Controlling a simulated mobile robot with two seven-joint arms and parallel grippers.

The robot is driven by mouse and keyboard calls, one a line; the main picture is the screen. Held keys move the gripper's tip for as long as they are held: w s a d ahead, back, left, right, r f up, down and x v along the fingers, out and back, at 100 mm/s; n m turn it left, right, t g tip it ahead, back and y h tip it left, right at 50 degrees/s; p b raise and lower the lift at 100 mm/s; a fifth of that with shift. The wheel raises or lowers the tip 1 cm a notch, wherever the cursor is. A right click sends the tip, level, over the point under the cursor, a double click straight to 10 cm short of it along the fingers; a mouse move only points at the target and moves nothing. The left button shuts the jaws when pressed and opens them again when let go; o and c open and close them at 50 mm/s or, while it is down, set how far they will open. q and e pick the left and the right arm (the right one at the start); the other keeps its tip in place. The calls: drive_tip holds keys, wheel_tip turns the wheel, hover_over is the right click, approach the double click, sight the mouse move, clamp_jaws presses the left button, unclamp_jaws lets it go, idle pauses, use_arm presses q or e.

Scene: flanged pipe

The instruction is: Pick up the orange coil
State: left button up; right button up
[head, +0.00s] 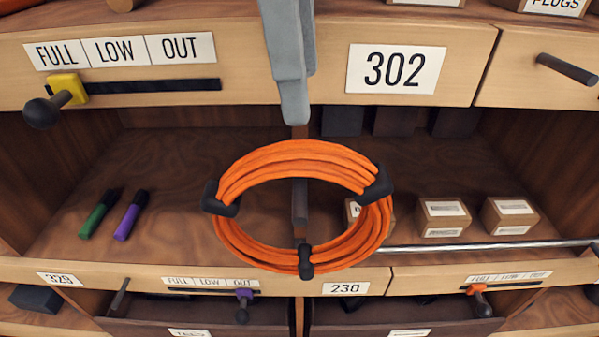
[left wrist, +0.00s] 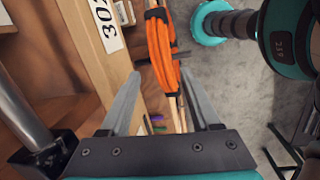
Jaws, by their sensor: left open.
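The orange coil (head: 248,168) is a ring of cable bound with black clips, in the middle of the head view in front of the open shelf. It also shows edge-on in the left wrist view (left wrist: 158,42), beyond my fingers and in line with the gap between them. My left gripper (head: 293,112) comes down from the top of the head view, its grey fingertips near the coil's upper edge. In the left wrist view its two fingers (left wrist: 163,80) stand apart with nothing visibly clamped. My right gripper is not in view.
A drawer labelled 302 (head: 397,68) and a black knob (head: 42,112) on a slider lie above the shelf. A green marker (head: 98,215), a purple marker (head: 130,216) and small boxes (head: 443,217) are on the shelf. A metal rail (head: 480,246) runs along the right front edge.

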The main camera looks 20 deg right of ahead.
sight(299, 140)
use_arm(q)
wheel_tip(299, 140, down, 2)
drive_tip(key=shift+w, duration=0.1)
drive_tip(key=f, duration=0.3)
drive_tip(key=shift+w+f, duration=0.3)
drive_tip(key=shift+d+f, duration=0.1)
drive_tip(key=shift+f, duration=0.4)
drive_tip(key=shift+c, duration=1.3)
clamp_jaws()
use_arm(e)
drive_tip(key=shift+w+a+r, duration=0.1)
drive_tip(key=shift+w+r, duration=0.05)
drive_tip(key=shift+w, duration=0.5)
use_arm(q)
drive_tip(key=shift+r, duration=0.1)
